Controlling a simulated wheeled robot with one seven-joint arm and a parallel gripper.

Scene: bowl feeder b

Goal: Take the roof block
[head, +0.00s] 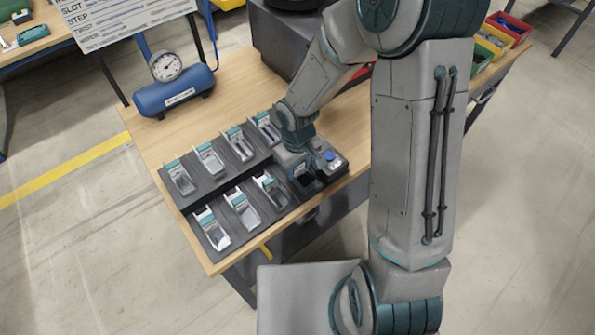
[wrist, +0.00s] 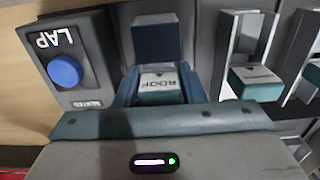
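The roof block (wrist: 160,86) has a pale top lettered ROOF and a teal lower part. It sits in a dark blue chute (wrist: 155,40), which also shows in the head view (head: 304,180). My gripper (head: 295,165) is low over the right end of the feeder, beside this chute. In the wrist view my gripper's teal and grey body (wrist: 160,122) is just below the block. The block is hidden in the head view.
A LAP box with a blue button (wrist: 65,70) is left of the chute, and right of it in the head view (head: 330,156). Several pale chutes with teal blocks stand in two rows on dark trays (head: 225,180). A blue air tank (head: 174,92) stands on the wooden table.

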